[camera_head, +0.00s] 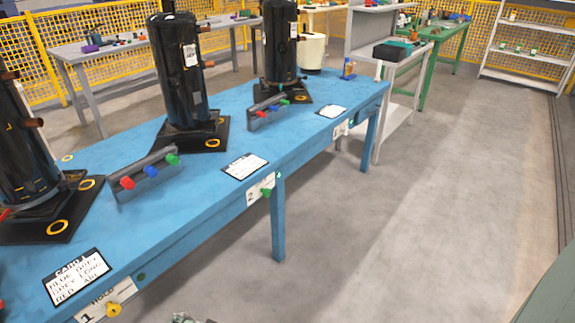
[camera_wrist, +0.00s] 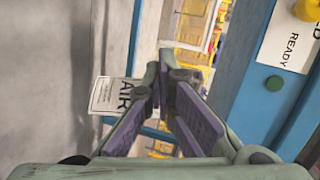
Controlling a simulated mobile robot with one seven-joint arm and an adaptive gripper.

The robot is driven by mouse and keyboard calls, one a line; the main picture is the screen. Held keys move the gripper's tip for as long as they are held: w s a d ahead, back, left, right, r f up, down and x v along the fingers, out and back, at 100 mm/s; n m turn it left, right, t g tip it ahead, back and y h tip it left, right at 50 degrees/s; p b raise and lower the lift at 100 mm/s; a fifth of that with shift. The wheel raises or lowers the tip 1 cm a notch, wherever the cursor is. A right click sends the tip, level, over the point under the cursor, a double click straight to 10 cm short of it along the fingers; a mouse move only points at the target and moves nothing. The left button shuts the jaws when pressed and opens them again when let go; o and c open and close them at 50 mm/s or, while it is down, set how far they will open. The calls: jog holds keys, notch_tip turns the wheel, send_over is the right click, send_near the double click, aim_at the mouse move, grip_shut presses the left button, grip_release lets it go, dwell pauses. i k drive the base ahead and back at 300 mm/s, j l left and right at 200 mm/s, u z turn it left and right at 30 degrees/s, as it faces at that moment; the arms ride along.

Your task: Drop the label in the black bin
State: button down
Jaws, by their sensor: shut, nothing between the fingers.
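In the wrist view a white label with a black band and the word AIR (camera_wrist: 112,97) shows to the left of my gripper (camera_wrist: 164,78), partly behind a finger. It is outside the fingers; what it rests on, I cannot tell. My gripper's fingers come together at the tips with nothing held between them. In the head view only a sliver of something pale green, perhaps my gripper, shows at the bottom edge. A white label (camera_head: 190,54) is on the middle black compressor. A dark box with a green top (camera_head: 392,50) stands on a grey cart; whether it is the black bin is unclear.
The blue bench (camera_head: 205,182) holds several black compressors (camera_head: 180,80), racks with coloured knobs (camera_head: 147,177) and cards such as Card 1 (camera_head: 76,277). In the wrist view the bench edge and a READY plate (camera_wrist: 290,42) are close on the right. The floor (camera_head: 400,220) right of the bench is clear.

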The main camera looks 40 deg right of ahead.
aim_at(388, 59)
jog(key=i+z, duration=0.1)
jog(key=i, duration=0.45)
jog(key=i+j+z, duration=0.1)
jog(key=i, duration=0.4)
jog(key=z, duration=1.75)
